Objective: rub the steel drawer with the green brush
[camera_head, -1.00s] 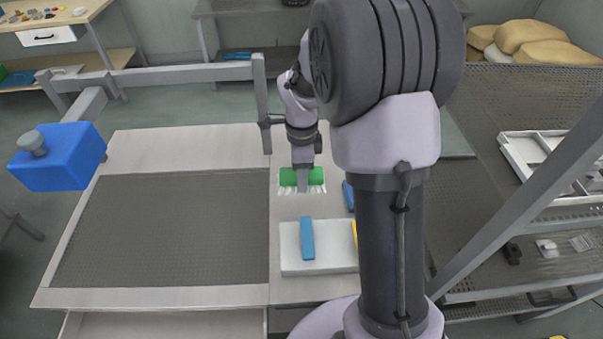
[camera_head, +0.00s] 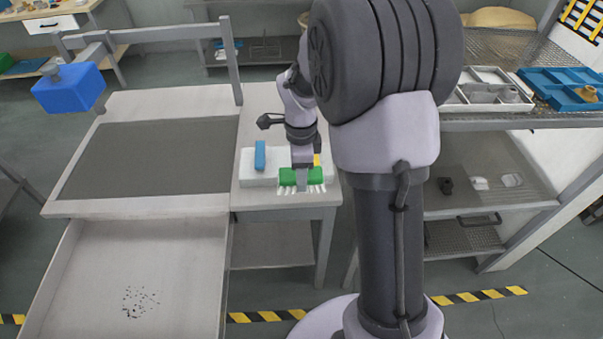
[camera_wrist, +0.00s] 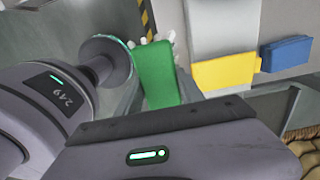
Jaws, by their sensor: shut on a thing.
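The steel drawer (camera_head: 150,255) is pulled out at the lower left of the head view, below the worktop. A patch of dark specks (camera_head: 140,300) lies on its floor, toward the front. My gripper (camera_head: 302,178) is shut on the green brush (camera_head: 288,177), with white bristles showing below the green body. The brush is at the front edge of the right worktop, right of the drawer and apart from it. In the wrist view the green brush (camera_wrist: 157,72) stands between the fingers. Whether it touches the worktop edge I cannot tell.
A white block (camera_head: 247,170) with a blue piece (camera_head: 260,155) on it and a yellow piece (camera_head: 316,160) lies just behind the brush. A blue box (camera_head: 68,90) on a grey frame stands at the left. Shelves (camera_head: 480,190) stand at the right. Striped floor is clear in front.

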